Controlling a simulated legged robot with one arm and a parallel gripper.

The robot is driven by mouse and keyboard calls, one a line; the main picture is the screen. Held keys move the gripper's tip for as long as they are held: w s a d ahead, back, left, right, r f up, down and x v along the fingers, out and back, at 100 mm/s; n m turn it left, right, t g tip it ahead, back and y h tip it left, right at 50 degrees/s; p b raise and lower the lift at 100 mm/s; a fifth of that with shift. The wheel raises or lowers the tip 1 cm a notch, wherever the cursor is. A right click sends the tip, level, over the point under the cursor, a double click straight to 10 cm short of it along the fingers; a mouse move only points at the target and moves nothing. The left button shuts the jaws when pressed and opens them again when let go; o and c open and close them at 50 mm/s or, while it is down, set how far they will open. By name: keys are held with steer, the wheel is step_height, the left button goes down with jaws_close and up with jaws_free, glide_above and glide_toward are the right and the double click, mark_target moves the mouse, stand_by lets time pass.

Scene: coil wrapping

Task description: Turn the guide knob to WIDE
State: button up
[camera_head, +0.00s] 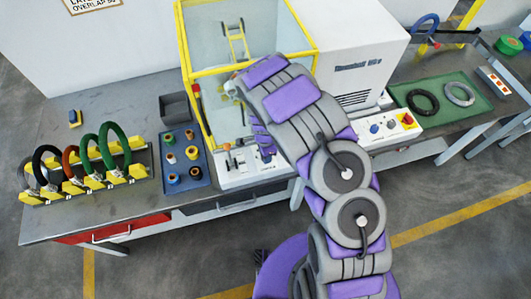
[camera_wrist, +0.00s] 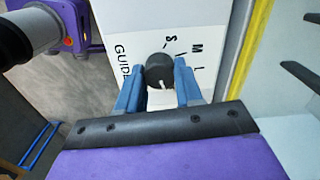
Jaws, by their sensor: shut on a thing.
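The guide knob (camera_wrist: 158,66) is a dark round knob on a white panel (camera_wrist: 130,20) in the wrist view. The word GUIDE is printed to its left, and the marks S, M and L lie above and to its right. A short white pointer line on the knob points down in that view, away from those letters. My gripper (camera_wrist: 157,70) is shut on the knob, one blue finger on each side. In the head view my gripper (camera_head: 264,148) is at the machine's front panel (camera_head: 238,172), and my arm hides the knob.
A yellow-framed clear guard (camera_head: 210,80) stands behind the panel. A blue tray of spools (camera_head: 203,176) and a rack of coloured coils (camera_head: 85,172) are to the left. A second control panel (camera_head: 392,128) and a green mat with coils (camera_head: 457,112) are to the right.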

steer(key=shift+w+a+m, duration=0.1)
steer(key=shift+m, duration=0.3)
steer(key=o, duration=0.7)
steer(key=shift+c, duration=0.2)
steer(key=o, duration=0.4)
steer(key=shift+a, duration=0.15)
steer(key=shift+r, duration=0.1)
